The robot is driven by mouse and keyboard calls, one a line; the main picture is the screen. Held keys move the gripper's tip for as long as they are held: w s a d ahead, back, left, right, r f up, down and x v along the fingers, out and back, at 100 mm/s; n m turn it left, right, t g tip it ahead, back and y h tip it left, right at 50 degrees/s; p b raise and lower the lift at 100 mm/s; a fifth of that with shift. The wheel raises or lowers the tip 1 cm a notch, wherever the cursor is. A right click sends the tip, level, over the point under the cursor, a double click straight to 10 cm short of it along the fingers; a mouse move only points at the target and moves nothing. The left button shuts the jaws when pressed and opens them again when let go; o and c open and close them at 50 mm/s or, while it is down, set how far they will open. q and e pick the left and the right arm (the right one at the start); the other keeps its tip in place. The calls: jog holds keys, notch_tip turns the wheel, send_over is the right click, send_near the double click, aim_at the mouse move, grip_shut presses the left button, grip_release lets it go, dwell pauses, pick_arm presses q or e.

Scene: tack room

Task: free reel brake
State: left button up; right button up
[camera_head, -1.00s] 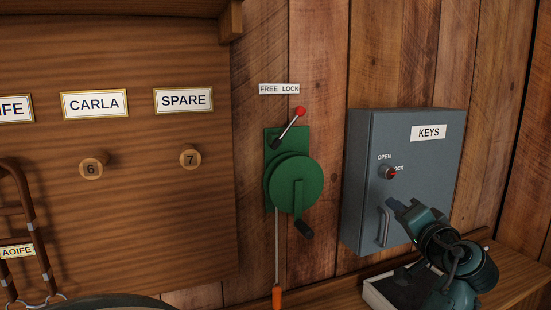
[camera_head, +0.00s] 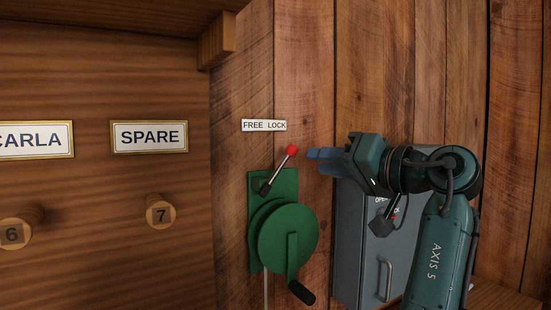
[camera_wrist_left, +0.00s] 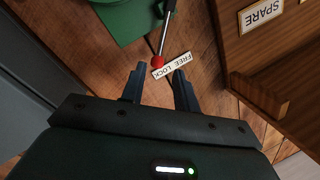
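The green reel (camera_head: 288,240) is fixed to the plank wall on a green plate. Its brake lever has a red knob (camera_head: 291,150) on a metal rod and leans up and to the right, toward the LOCK end of the FREE LOCK label (camera_head: 264,125). My left gripper (camera_head: 318,161) is just right of the knob, pointing left, apart from it in the head view. In the left wrist view its two fingers (camera_wrist_left: 159,80) are spread with nothing between them, and the red knob (camera_wrist_left: 157,62) shows just beyond the tips. My right gripper is not in view.
A grey key cabinet (camera_head: 349,240) stands right of the reel, partly hidden behind my arm. The reel's crank with its black handle (camera_head: 301,293) hangs below. A wooden board with pegs and name plates (camera_head: 100,250) is at left.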

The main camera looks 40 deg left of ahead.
aim_at(288, 158)
pick_arm(q)
jog(key=a+p, duration=0.1)
jog(key=a, duration=1)
jog(key=shift+w+a, duration=0.15)
jog(key=shift+a, duration=0.15)
grip_shut()
